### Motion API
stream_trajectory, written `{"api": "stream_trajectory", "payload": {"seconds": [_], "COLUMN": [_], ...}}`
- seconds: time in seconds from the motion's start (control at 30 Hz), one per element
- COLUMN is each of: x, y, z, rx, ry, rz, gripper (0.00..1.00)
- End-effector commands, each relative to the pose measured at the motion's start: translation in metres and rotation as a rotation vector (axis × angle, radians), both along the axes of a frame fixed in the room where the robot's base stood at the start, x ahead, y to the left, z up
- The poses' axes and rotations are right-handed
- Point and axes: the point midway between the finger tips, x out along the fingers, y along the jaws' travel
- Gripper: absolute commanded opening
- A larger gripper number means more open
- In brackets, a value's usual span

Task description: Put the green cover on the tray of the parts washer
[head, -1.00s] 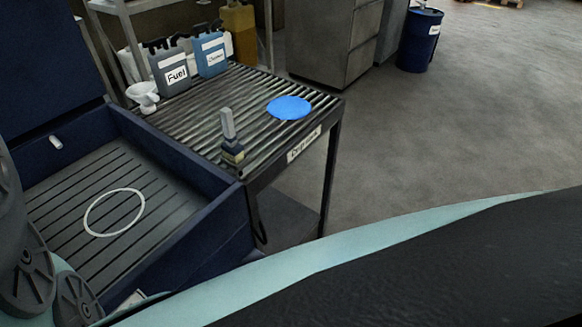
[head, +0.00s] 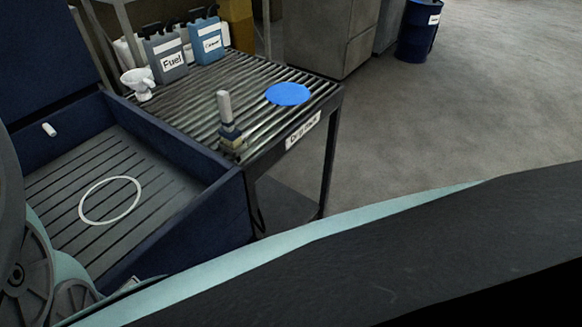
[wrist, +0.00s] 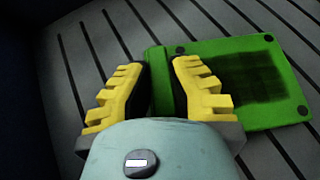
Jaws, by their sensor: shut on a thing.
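The green cover (wrist: 244,84) is a flat, roughly square plate with dark round corners and a dark patch on its face. In the wrist view it lies right of centre, over dark slats. My gripper (wrist: 160,75) has its yellow fingers around the cover's left part and is shut on it. I cannot tell whether the cover touches the slats. The parts washer (head: 205,222) is a dark blue tub at the left of the head view, with a slatted tray (head: 150,170) inside. The cover and gripper do not show in the head view.
A white ring outline (head: 110,200) marks the tray. Open floor lies to the right.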

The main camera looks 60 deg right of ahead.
Motion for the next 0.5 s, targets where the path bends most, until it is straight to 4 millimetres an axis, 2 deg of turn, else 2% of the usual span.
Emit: {"api": "stream_trajectory", "payload": {"seconds": [0.3, 0.33, 0.5], "x": [0.0015, 0.0008, 0.0006], "y": [-0.0017, -0.0019, -0.0016], "z": [-0.0048, -0.0059, -0.0058], "rx": [0.003, -0.001, 0.000], "ry": [-0.002, 0.001, 0.001], "rz": [-0.007, -0.006, -0.005], "gripper": [0.00, 0.21, 0.39]}}
